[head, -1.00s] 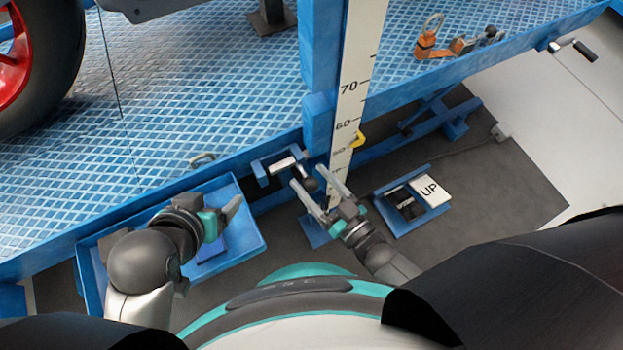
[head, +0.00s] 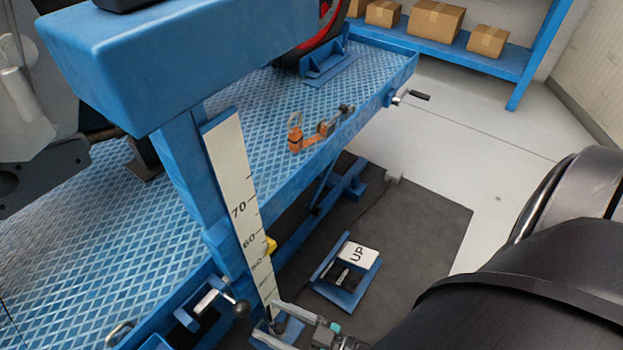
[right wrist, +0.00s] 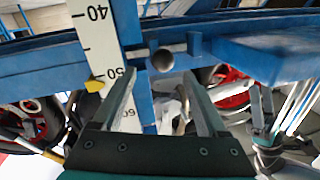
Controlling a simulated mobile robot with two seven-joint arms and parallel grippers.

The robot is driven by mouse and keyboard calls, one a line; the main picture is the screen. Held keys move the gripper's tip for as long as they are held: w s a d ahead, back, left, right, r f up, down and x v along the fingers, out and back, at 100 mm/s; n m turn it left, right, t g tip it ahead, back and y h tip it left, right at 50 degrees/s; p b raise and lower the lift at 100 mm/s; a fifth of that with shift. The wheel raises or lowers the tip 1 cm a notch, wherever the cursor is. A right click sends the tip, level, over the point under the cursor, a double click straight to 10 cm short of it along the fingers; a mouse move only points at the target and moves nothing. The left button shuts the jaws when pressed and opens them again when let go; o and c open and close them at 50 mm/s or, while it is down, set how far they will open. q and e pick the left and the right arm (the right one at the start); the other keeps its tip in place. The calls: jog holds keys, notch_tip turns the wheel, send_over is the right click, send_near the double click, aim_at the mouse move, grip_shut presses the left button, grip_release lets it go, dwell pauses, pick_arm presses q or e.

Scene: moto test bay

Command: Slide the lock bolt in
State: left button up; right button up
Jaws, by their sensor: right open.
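The lock bolt (head: 207,300) is a pale metal bar in a blue bracket beside the lift post. Its dark ball knob (head: 241,309) sticks out at the right end. My right gripper (head: 265,319) is open and empty at the bottom of the head view, just right of the knob. In the right wrist view the knob (right wrist: 162,60) lies ahead, between the lines of my two open fingers (right wrist: 159,78), apart from both. A grey and teal part at the right of that view looks like my left gripper (right wrist: 264,122); its jaws are unclear.
The white scale (head: 238,205) with a yellow pointer (head: 270,245) runs along the blue post (head: 190,180). A pedal marked UP (head: 357,255) stands on the dark mat.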

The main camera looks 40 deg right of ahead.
pick_arm(q)
notch_tip(320, 180, down, 2)
jog(key=shift+w+f+p, duration=0.1)
jog(key=shift+p, duration=0.2)
pick_arm(e)
jog(key=v, duration=0.7)
jog(key=shift+s+d, duration=0.3)
pick_arm(q)
jog(key=shift+d, duration=0.1)
